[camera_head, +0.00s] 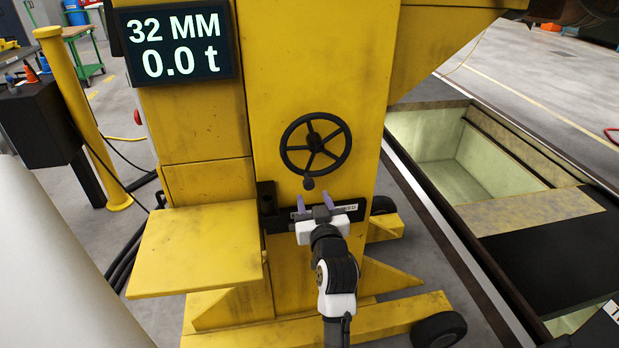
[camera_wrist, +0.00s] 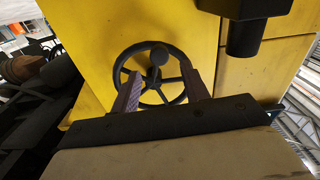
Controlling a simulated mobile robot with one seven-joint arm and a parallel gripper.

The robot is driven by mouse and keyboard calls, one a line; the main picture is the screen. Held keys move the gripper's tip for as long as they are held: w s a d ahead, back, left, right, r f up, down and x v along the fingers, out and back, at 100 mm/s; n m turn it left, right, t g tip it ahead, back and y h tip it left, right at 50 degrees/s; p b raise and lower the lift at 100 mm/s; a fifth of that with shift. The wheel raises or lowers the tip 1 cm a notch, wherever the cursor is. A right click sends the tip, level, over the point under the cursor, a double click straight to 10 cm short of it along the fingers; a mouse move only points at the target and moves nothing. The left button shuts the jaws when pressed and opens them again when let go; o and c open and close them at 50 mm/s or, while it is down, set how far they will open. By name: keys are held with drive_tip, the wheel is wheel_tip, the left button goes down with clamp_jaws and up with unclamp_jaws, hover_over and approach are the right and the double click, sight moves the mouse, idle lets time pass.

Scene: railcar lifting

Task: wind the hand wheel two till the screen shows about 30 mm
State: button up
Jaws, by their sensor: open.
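The black hand wheel (camera_head: 333,153) is mounted on the front of the yellow lifting jack (camera_head: 325,65). Its crank knob (camera_head: 308,183) is at the bottom of the rim in the head view. The screen (camera_head: 179,45) reads 32 MM and 0.0 t. My gripper (camera_head: 314,203) is open and empty, just below the wheel and the knob. In the wrist view, the wheel (camera_wrist: 140,93) and its knob (camera_wrist: 159,56) show beyond and between the two spread fingers (camera_wrist: 163,85). I see no contact with the knob. The label plate behind my gripper is partly hidden.
A yellow shelf (camera_head: 196,248) juts out left of my gripper. A small black holder (camera_head: 267,198) sits on the jack beside it. An open pit (camera_head: 455,160) lies to the right. A yellow post (camera_head: 82,115) and dark cables stand at the left.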

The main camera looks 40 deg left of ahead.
sight(310, 186)
drive_tip(key=p+x, duration=0.2)
drive_tip(key=x, duration=0.6)
clamp_jaws()
